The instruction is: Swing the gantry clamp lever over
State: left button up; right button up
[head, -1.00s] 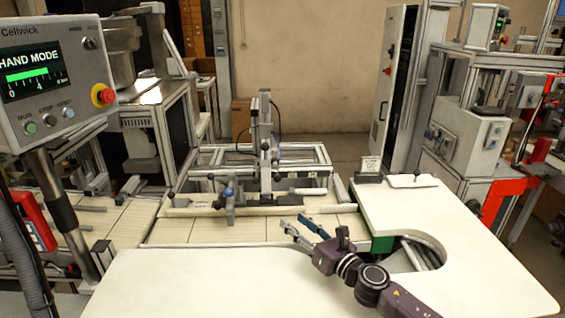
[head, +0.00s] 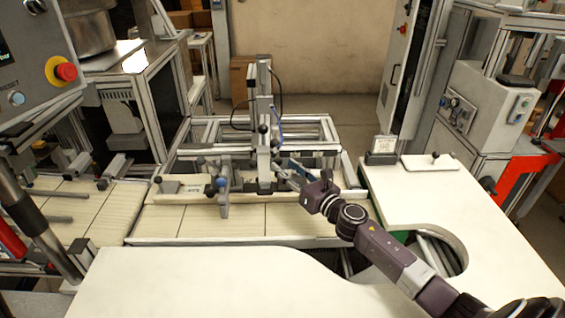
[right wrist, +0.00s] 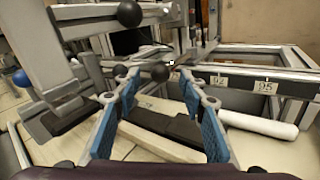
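The gantry (head: 264,110) is an upright grey metal column behind the pale slatted bed, with dark cables beside it. A black ball knob (head: 262,128) sits on the column. In the right wrist view a dark ball knob (right wrist: 159,72) lies close to the fingertips, between them in the picture; contact cannot be told. I cannot tell for sure which knob belongs to the clamp lever. My right gripper (head: 284,174) is at the gantry's lower right. In the right wrist view its blue-padded fingers (right wrist: 158,88) are spread with nothing gripped. My left gripper is out of view.
A post with a blue knob (head: 222,184) stands left of the gantry. In the right wrist view a larger black ball knob (right wrist: 130,13) rises above the left finger. The white worktop (head: 200,285) in front is clear. A control panel (head: 30,70) hangs at left.

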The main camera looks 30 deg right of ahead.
aim_at(278, 152)
jog(key=shift+w+a, duration=0.15)
jog(key=shift+w, duration=1)
jog(key=shift+f, duration=0.1)
grip_shut()
